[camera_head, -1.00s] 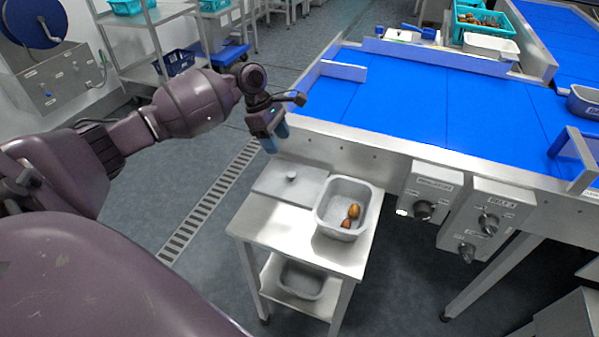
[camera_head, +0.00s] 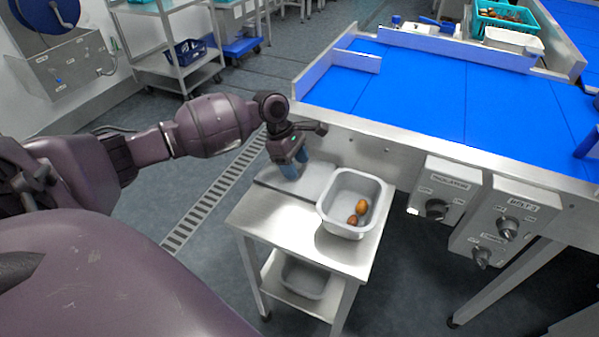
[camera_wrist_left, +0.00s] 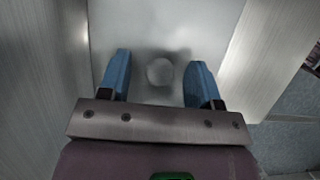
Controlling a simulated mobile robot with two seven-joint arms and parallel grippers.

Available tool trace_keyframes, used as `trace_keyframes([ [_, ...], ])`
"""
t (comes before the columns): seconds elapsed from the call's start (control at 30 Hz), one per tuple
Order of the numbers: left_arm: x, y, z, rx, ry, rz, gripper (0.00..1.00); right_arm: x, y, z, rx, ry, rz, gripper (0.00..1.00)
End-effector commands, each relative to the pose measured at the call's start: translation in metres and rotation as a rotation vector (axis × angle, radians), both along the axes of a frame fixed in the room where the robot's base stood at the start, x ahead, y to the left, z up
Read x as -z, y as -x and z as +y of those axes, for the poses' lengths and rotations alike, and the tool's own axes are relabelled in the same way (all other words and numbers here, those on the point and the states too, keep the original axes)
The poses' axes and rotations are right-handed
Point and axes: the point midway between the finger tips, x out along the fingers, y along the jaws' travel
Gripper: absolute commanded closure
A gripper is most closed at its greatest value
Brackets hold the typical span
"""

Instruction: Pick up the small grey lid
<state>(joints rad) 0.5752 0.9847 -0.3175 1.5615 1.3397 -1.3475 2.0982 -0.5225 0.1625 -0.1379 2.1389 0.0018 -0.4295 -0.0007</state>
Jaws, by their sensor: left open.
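The small grey lid (camera_head: 317,177) lies flat on the back left of the small steel table. In the left wrist view the lid (camera_wrist_left: 205,30) shows as a pale panel with a round knob (camera_wrist_left: 160,71). My left gripper (camera_head: 291,172) is directly above the lid, pointing down. Its blue fingers are open, one on each side of the knob, in the left wrist view (camera_wrist_left: 158,82). No grip on the knob shows. In the head view the gripper hides the knob. My right gripper is not in view.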

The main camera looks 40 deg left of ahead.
Motion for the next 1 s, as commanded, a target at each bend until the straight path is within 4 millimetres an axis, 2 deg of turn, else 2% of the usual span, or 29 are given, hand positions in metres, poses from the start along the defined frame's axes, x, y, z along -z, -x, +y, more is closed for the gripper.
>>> trace_keyframes([
  [0.2, -0.002, -0.001, 0.0, -0.001, 0.0, -0.004, 0.43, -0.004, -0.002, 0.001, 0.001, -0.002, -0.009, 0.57],
  [0.53, -0.001, -0.001, 0.0, 0.0, -0.001, -0.003, 0.94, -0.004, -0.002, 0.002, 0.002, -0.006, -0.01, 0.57],
  [0.83, -0.005, -0.001, 0.0, -0.001, -0.001, -0.004, 0.95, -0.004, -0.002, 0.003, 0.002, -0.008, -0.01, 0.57],
  [1.0, -0.028, -0.002, 0.0, -0.001, -0.001, -0.011, 0.95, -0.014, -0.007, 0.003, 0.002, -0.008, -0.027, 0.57],
])
